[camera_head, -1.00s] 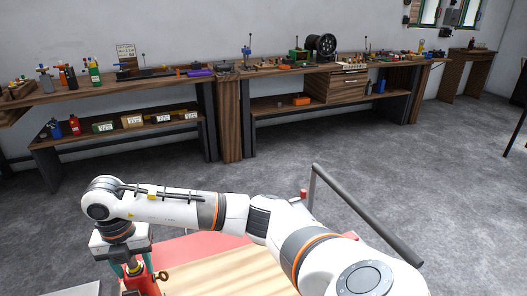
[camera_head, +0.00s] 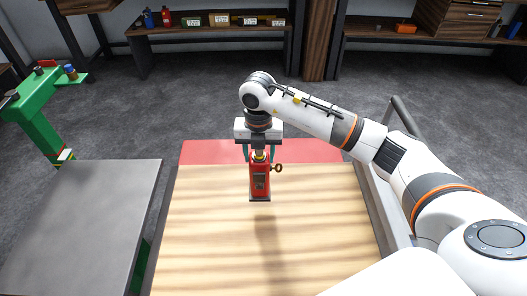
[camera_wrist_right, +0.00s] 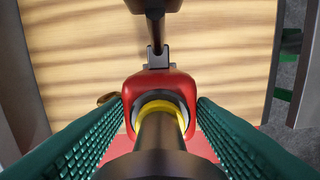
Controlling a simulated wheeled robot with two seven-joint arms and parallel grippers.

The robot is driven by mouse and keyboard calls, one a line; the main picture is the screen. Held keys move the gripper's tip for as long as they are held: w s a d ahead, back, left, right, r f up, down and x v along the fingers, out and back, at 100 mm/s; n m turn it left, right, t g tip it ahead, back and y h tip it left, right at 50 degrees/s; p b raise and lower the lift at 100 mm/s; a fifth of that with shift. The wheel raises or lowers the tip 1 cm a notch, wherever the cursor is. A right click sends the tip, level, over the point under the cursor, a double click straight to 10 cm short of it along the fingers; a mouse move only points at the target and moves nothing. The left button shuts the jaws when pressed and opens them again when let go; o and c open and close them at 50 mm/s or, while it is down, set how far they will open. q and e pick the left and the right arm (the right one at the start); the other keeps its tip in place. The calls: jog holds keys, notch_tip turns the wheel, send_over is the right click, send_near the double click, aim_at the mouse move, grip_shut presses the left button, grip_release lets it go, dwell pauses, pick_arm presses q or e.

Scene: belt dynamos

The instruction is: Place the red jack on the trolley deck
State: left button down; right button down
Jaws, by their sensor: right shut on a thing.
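The red jack (camera_head: 260,181) is upright in my right gripper (camera_head: 261,153), with a brass key-like knob on its right side. The trolley deck (camera_head: 320,222) is a pale wooden board with a red strip along its far edge. The jack is over the far middle part of the deck; whether its base touches the wood I cannot tell. In the right wrist view the green ridged fingers stand on both sides of the jack's red top (camera_wrist_right: 160,82) and yellow collar, with the wood behind. My left gripper is out of view.
A grey metal table (camera_head: 85,225) stands left of the trolley, with a green machine (camera_head: 38,115) behind it. The trolley's grey handle rail (camera_head: 408,122) runs along the right. Shelves with bottles and boxes line the back. Bare deck lies in front of the jack.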

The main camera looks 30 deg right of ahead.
jog(key=shift+f, duration=2.7)
jog(key=c, duration=0.6)
grip_release()
jog(key=shift+s+f, duration=0.1)
jog(key=shift+f, duration=0.05)
notch_tip(320, 180, up, 12)
jog(key=shift+r+b, duration=0.1)
jog(key=shift+b, duration=0.2)
